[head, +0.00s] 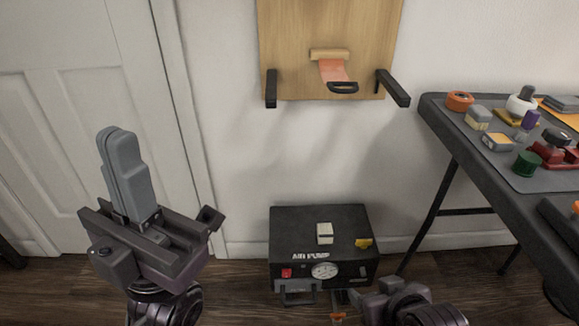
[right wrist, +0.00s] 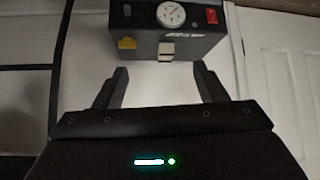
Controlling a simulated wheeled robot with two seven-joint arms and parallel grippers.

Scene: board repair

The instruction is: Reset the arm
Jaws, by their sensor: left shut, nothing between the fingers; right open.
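My left gripper (head: 118,140) is at the left of the head view, in front of the white door. Its grey fingers point up, pressed together with nothing between them. My right arm shows low in the head view, right of centre, in front of the air pump. In the right wrist view my right gripper (right wrist: 161,70) has its two dark fingers wide apart, with nothing held. The black air pump (head: 290,232) stands on the floor by the wall; it also shows beyond the fingers in the right wrist view (right wrist: 190,50).
A wooden board (head: 290,30) with an orange strip (head: 333,70), a black handle (head: 343,87) and black brackets hangs on the wall. A dark table (head: 465,150) with several small items stands at the right.

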